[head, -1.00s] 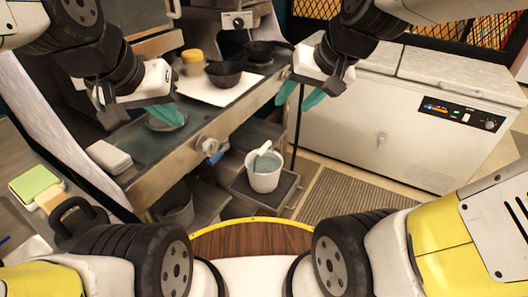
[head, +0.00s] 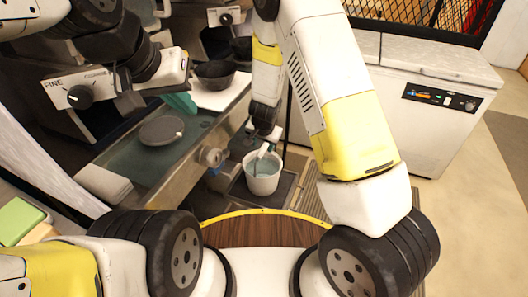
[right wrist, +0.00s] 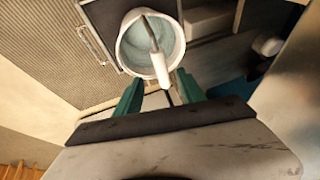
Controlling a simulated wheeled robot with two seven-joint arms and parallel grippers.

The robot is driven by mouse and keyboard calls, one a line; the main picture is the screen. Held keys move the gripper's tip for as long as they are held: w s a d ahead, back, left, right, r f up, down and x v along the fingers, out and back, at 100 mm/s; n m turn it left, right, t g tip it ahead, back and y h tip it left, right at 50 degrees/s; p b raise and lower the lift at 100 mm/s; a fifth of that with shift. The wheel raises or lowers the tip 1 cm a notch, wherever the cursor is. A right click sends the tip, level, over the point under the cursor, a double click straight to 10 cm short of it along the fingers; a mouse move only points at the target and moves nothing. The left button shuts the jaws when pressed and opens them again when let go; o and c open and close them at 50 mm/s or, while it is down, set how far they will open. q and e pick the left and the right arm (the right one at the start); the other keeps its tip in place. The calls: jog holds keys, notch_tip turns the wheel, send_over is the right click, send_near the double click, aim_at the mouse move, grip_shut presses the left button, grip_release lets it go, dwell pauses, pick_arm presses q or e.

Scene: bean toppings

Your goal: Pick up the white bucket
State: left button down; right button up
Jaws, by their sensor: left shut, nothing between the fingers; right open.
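The white bucket (head: 263,181) stands upright on a dark low shelf below the counter, with grey-green contents and a white-handled utensil (head: 262,152) leaning in it. In the right wrist view the bucket (right wrist: 124,52) is ahead of my right gripper (right wrist: 160,95), whose two green fingers are apart with nothing held. The utensil's white handle (right wrist: 160,69) points toward the gap between the fingers. In the head view the right gripper (head: 265,136) is above the bucket, its fingers mostly hidden. My left gripper (head: 180,103) is shut and empty above the counter.
The counter (head: 180,175) edge runs beside the bucket on the left, with a grey round lid (head: 162,130) and a dark bowl (head: 216,75) on it. A white chest freezer (head: 435,115) stands at the right. A ribbed mat (right wrist: 45,50) lies beside the shelf.

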aim_at(262, 148)
jog(key=x, duration=0.8)
jog(key=shift+w, duration=0.3)
jog(key=shift+d, duration=0.1)
grip_shut()
jog(key=shift+r, duration=0.1)
dwell(0.8)
jog(key=shift+w+r, duration=0.1)
jog(key=shift+w, duration=0.05)
